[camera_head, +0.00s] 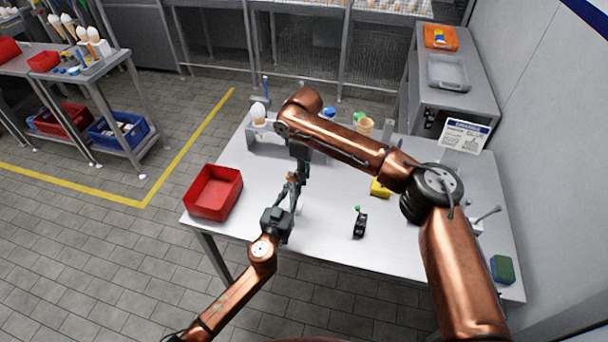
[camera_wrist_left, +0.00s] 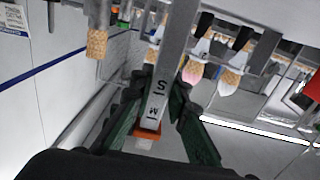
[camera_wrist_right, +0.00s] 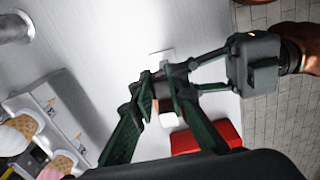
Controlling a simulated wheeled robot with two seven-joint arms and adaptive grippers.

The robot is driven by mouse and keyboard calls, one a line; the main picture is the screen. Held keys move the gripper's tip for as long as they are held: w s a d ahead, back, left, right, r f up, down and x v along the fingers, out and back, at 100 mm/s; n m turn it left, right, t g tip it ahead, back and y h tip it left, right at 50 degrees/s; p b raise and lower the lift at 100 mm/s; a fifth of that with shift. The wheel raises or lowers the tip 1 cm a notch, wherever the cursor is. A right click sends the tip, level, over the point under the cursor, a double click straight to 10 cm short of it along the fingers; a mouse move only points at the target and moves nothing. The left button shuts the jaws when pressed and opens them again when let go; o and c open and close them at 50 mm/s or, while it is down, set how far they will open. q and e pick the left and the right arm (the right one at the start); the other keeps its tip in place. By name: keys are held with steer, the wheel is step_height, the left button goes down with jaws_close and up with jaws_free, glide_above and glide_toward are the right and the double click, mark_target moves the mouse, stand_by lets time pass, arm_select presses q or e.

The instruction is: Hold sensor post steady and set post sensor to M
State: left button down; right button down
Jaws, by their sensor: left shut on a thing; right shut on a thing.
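The sensor post (camera_wrist_left: 168,65) is a pale upright bar with S and M marks, seen upside down in the left wrist view. The orange sensor (camera_wrist_left: 148,132) sits next to the M mark, on the side away from S. My left gripper (camera_head: 293,183) reaches in from the front and is shut on the post; it also shows in the right wrist view (camera_wrist_right: 190,72). My right gripper (camera_head: 303,168) comes from above, just over the left one. It is shut on the orange sensor (camera_wrist_right: 155,105). The grippers hide most of the post in the head view.
A red bin (camera_head: 213,192) stands at the table's left edge. A small black device (camera_head: 360,224) with a green knob and a yellow block (camera_head: 380,187) lie to the right. A cone holder (camera_head: 259,128) stands behind.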

step_height(320, 180, down, 3)
steer(key=shift+r, duration=0.15)
steer(key=c, duration=1.9)
jaws_free()
steer(key=shift+r, duration=0.1)
step_height(320, 180, up, 12)
steer(key=shift+f, duration=0.1)
arm_select(q)
steer(key=c, duration=1.8)
jaws_free()
steer(key=shift+s, duration=0.1)
